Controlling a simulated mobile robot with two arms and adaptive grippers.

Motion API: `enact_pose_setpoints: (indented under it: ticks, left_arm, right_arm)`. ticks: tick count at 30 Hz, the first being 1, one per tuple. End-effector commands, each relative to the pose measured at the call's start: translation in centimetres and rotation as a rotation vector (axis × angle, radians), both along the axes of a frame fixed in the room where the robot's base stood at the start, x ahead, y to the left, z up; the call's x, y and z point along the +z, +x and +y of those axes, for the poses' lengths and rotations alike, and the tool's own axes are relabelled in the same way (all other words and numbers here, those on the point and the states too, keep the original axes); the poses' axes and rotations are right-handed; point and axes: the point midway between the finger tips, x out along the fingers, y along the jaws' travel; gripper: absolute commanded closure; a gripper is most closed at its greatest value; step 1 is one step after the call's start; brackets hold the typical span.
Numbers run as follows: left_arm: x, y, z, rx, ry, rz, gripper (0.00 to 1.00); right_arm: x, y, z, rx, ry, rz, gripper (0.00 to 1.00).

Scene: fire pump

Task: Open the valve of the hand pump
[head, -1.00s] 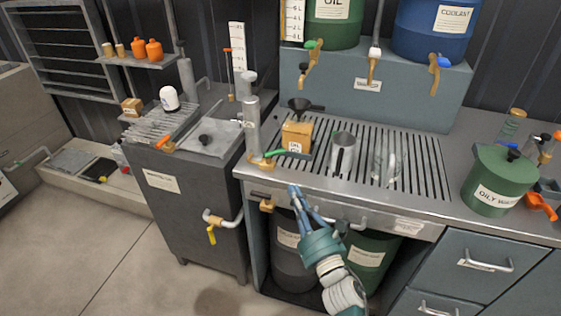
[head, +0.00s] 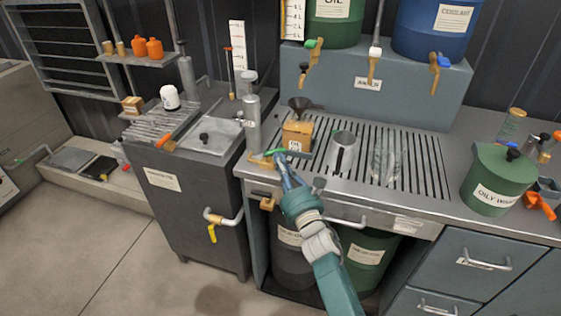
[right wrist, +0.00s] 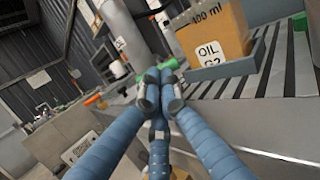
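The hand pump (head: 253,125) is an upright grey cylinder at the left front corner of the slatted workbench. A brass valve (head: 262,160) sits at its foot, with a green lever (head: 276,153) pointing right. My right gripper (head: 284,168) is just below and in front of this lever. In the right wrist view its fingertips (right wrist: 161,92) are drawn together, with a green piece of the lever (right wrist: 169,64) just beyond them. I cannot tell whether they touch it. Nothing shows held between them. My left gripper is not in view.
An oil box (head: 297,137) with a black funnel stands right of the pump, and also shows close in the right wrist view (right wrist: 212,38). A metal jug (head: 341,152) and a clear jug (head: 388,160) stand on the slats. A dark cabinet (head: 185,205) stands to the left.

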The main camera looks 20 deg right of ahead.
Motion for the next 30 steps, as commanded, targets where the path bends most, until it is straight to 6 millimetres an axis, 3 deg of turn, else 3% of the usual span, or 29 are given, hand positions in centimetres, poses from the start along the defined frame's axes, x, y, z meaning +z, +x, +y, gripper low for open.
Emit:
enact_pose_setpoints:
  ticks: [10, 13, 30]
  left_arm:
    - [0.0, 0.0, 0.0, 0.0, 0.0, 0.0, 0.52]
    - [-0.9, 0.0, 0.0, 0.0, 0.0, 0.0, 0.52]
    - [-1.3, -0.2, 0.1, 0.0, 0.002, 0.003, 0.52]
  right_arm:
    - [0.1, 0.4, -0.5, 0.106, -0.009, -0.004, 1.0]
    - [-0.4, 0.6, -0.7, 0.137, -0.006, -0.001, 1.0]
    - [-0.1, 0.4, -1.0, 0.135, 0.001, 0.0, 1.0]
